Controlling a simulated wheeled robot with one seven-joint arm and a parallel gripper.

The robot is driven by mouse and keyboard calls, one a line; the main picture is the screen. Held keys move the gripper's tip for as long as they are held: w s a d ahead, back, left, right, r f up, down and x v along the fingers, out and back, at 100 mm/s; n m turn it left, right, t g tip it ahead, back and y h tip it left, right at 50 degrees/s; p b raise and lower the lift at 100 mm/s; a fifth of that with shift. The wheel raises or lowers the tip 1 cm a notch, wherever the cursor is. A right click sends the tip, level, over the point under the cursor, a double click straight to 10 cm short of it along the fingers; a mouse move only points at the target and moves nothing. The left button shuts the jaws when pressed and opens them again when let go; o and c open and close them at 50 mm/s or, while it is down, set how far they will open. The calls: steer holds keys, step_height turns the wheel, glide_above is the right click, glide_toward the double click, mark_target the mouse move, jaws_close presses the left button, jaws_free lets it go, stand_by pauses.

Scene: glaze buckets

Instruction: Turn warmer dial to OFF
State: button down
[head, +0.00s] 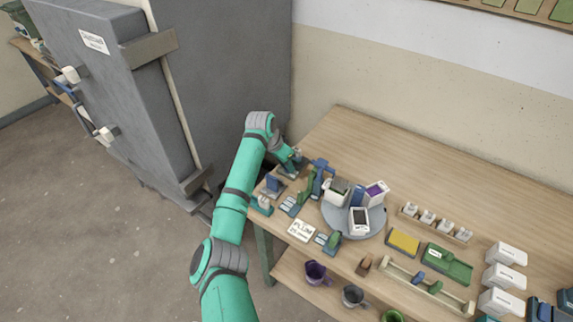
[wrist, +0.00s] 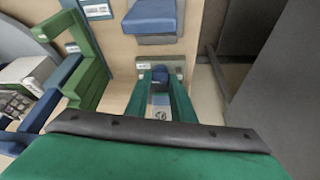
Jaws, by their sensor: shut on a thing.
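My gripper (head: 293,162) is at the far left corner of the wooden table, beside the grey cabinet. In the wrist view its two green fingers (wrist: 161,88) are closed around a small dark knob, which I take to be the warmer dial (wrist: 160,72). The knob sits at a small grey block with a pale label. A light plate with a dark mark (wrist: 160,113) shows between the fingers. The dial's pointer and setting cannot be read. In the head view my gripper hides the dial.
A blue block (wrist: 152,18) and a green stepped stand (wrist: 88,78) are close by. A grey round turntable (head: 337,222) carries white containers. The large grey cabinet (head: 235,60) stands close on the left. The table's back edge (head: 400,130) is clear.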

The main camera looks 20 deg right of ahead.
steer(key=shift+w+d+r+m+g, duration=0.1)
steer(key=shift+m+g, duration=0.1)
steer(key=shift+m, duration=0.4)
steer(key=shift+d+m+g, duration=0.1)
steer(key=shift+m+g, duration=0.1)
steer(key=shift+m, duration=0.4)
steer(key=c, duration=1.5)
jaws_free()
steer(key=shift+a, duration=0.1)
steer(key=v, duration=1)
steer(key=shift+w+a+r, duration=0.1)
steer(key=shift+a+r, duration=0.15)
steer(key=shift+r, duration=0.05)
